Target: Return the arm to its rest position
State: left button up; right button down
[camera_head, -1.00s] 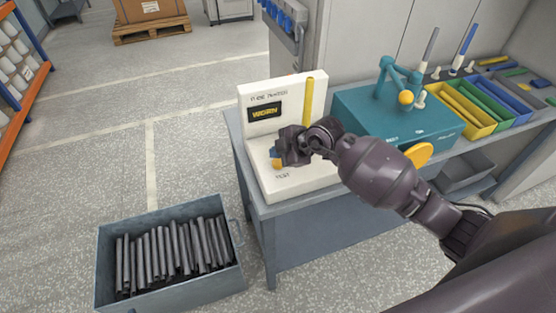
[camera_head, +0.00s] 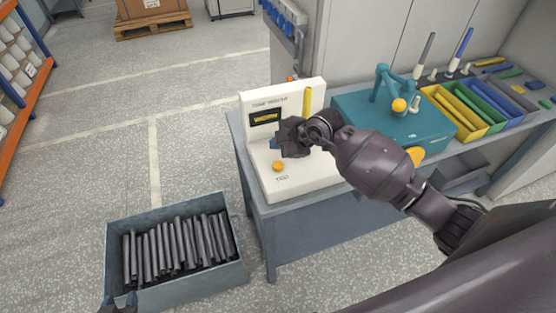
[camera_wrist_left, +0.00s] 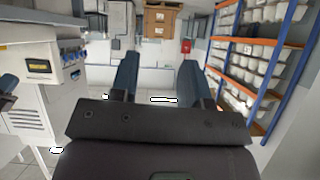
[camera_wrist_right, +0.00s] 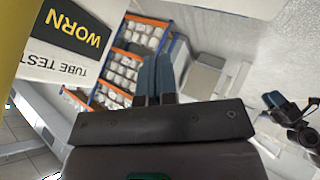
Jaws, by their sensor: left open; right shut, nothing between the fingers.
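My right gripper (camera_head: 277,142) is in front of the white tube tester (camera_head: 300,180), above its orange button (camera_head: 278,166). In the right wrist view its two blue fingers (camera_wrist_right: 157,75) are together with nothing between them. The tester's display (camera_head: 265,117) reads WORN, clearly legible in the right wrist view (camera_wrist_right: 75,32). A yellow tube (camera_head: 307,101) stands upright in the tester. My left gripper (camera_head: 120,307) just enters at the bottom left, by the bin's front edge. In the left wrist view its fingers (camera_wrist_left: 157,85) are apart and empty.
A grey bin (camera_head: 233,276) of dark tubes stands on the floor at left. The workbench (camera_head: 300,236) also carries a teal fixture (camera_head: 395,125) and colored trays (camera_head: 465,113) at right. An orange-framed rack (camera_head: 38,85) stands far left. The floor between is clear.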

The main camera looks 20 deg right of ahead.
pick_arm(q)
jog(key=shift+s+f, duration=0.25)
dwell(0.5)
pick_arm(e)
jog(key=shift+s+a+f, duration=0.15)
jog(key=s+a+r+m+t+y, duration=0.2)
jog(key=s+m+t+y, duration=0.2)
jog(key=s+t+y, duration=0.4)
pick_arm(q)
jog(key=shift+s+f, duration=0.1)
jog(key=shift+f, duration=0.3)
pick_arm(e)
jog(key=s+d+f+m+g+h, duration=0.1)
jog(key=s+d+f+m+h, duration=0.5)
jog(key=s, duration=0.3)
jog(key=s+d+f+m+g+h, duration=0.2)
jog(key=s+d+f+m+h, duration=0.4)
jog(key=s+d+f+h, duration=0.1)
jog(key=shift+s+f+m+h, duration=0.3)
jog(key=shift+s+f+h, duration=0.35)
jog(key=shift+s, duration=0.3)
